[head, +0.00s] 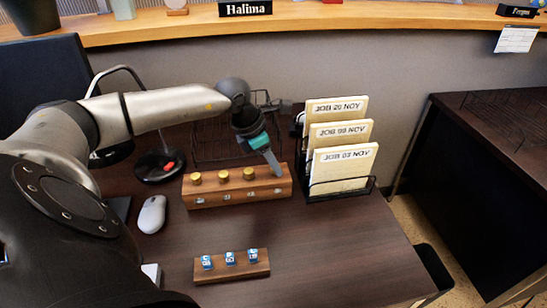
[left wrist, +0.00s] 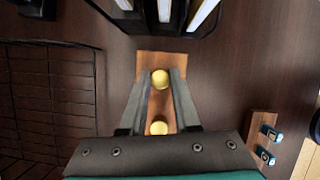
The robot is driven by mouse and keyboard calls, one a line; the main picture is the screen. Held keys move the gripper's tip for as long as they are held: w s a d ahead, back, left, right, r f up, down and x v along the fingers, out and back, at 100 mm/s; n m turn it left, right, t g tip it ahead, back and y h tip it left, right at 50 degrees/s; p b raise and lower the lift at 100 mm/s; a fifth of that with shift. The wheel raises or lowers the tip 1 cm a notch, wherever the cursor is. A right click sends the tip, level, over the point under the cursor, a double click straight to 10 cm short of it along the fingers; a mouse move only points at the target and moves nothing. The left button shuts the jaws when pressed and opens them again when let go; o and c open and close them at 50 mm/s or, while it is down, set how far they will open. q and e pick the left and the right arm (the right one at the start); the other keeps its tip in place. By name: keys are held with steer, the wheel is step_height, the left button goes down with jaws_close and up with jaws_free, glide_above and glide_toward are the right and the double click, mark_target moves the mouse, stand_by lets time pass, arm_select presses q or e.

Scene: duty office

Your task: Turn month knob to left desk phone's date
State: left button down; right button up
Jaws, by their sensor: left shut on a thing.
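A wooden block (head: 237,191) on the dark desk carries a row of gold knobs, with small windows on its front face too small to read. Three knobs show in the head view, the third (head: 249,174) nearest my gripper. My left gripper (head: 276,170) is at the block's right end, pointing down. In the left wrist view its fingers close around the end knob (left wrist: 160,78), with another knob (left wrist: 158,128) nearer the palm. The end knob is hidden by the fingers in the head view. I cannot make out a desk phone. My right gripper is not in view.
A black rack with job cards (head: 340,168) stands just right of the block. A small board with three blue cubes (head: 230,258) lies in front. A mouse (head: 152,214), a lamp base (head: 160,165) and a wire basket (head: 215,145) surround it. The desk's front right is clear.

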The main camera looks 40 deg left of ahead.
arm_select(q)
steer(key=shift+n+y, duration=0.4)
steer(key=shift+n, duration=0.8)
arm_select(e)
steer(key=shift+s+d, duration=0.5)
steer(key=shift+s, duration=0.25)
arm_select(q)
steer(key=c, duration=0.6)
jaws_free()
steer(key=shift+p, duration=0.3)
steer(key=shift+s+r, duration=0.1)
steer(key=shift+r, duration=0.1)
steer(key=shift+p+v, duration=1.15)
steer(key=shift+v, duration=4.65)
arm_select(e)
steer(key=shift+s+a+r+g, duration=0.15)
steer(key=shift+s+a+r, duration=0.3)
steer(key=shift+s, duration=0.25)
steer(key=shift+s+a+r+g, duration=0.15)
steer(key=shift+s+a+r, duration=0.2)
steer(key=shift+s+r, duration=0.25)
